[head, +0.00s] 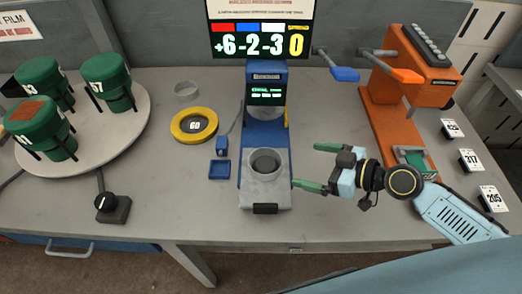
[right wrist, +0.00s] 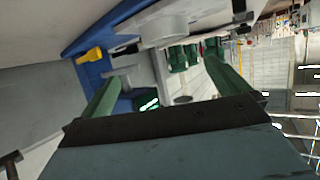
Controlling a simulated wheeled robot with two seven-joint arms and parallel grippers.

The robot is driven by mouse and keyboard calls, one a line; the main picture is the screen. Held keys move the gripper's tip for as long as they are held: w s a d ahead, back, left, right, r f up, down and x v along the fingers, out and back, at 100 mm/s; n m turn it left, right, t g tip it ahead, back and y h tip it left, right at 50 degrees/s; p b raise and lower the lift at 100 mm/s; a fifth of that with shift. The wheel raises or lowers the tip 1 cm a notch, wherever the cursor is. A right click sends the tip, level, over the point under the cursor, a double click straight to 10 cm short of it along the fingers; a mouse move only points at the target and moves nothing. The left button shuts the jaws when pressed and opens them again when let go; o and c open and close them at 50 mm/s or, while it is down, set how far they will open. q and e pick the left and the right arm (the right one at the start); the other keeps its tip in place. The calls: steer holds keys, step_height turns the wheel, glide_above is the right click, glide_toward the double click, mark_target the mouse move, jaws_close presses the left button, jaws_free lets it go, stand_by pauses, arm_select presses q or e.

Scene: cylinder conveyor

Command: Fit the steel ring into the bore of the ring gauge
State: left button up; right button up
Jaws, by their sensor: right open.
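The ring gauge (head: 176,134) is a yellow ring marked GO, lying flat on the table left of the blue measuring stand (head: 248,135). Its bore shows pale, with the GO label in it. A hollow grey steel ring (head: 265,164) stands upright on the front of the stand, its opening upward. A thinner pale ring (head: 186,97) lies behind the gauge; I cannot tell what it is. My right gripper (head: 304,166) is open and empty just right of the steel ring, fingers pointing left. It also shows open in the right wrist view (right wrist: 158,80). My left gripper is out of view.
A round table (head: 130,128) with several green drums (head: 40,95) stands at the left. A small blue tray (head: 219,170) and a black knob box (head: 113,208) lie in front. An orange press (head: 381,120) stands at the right. The table between knob box and tray is clear.

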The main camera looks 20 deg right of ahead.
steer(key=p, duration=0.1)
glide_toward(260, 159)
steer(key=shift+w+a, duration=0.15)
steer(key=shift+w, duration=0.3)
steer(key=shift+w+a+f, duration=0.15)
steer(key=shift+w+a, duration=0.05)
steer(key=shift+a, duration=0.1)
steer(key=p+x, duration=0.1)
steer(key=x, duration=0.3)
steer(key=shift+a+f, duration=0.15)
steer(key=shift+a, duration=0.1)
steer(key=shift+w+a+f, duration=0.1)
steer(key=shift+a+f, duration=0.05)
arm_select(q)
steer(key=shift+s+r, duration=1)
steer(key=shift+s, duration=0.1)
